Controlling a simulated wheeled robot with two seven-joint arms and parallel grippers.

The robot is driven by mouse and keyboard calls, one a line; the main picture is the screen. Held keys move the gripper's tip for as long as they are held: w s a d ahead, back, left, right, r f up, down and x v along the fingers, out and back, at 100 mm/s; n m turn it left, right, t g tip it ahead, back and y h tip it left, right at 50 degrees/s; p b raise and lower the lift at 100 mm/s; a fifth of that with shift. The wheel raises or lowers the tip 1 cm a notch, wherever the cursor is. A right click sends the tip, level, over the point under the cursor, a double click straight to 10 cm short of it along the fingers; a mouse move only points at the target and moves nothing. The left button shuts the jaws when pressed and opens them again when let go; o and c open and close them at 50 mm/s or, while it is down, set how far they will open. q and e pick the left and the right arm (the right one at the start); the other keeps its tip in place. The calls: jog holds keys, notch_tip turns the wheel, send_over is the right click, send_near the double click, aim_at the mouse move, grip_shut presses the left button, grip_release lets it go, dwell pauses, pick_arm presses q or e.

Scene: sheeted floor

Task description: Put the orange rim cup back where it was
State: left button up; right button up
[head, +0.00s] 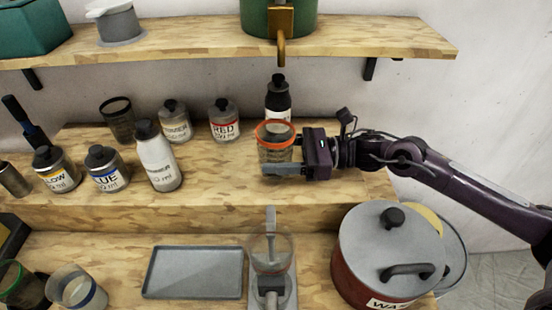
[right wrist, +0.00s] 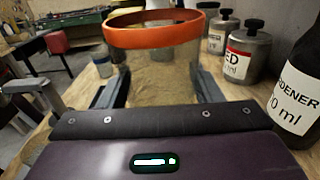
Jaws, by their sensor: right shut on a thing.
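The orange rim cup (head: 275,147) is a clear cup with an orange band at its top, over the right part of the middle wooden shelf. My right gripper (head: 284,161) reaches in from the right and is shut on its side. In the right wrist view the cup (right wrist: 153,34) stands upright between the two fingers of the gripper (right wrist: 160,92). I cannot tell whether its base touches the shelf. My left gripper is not in view.
A dark-capped bottle (head: 278,98) stands just behind the cup. The RED bottle (head: 224,124) is to its left, and a white bottle (head: 157,157) further left. Below are a grey tray (head: 193,272), a clear-cup stand (head: 270,262) and a lidded red pot (head: 385,250). The shelf front between white bottle and cup is clear.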

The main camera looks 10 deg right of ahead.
notch_tip(320, 180, down, 3)
jog(key=shift+f+p, duration=0.1)
jog(key=shift+p, duration=0.3)
jog(key=shift+f+b, duration=0.2)
jog(key=shift+b, duration=0.2)
jog(key=o, duration=1.1)
jog(key=shift+c, duration=0.2)
jog(key=shift+r, duration=0.1)
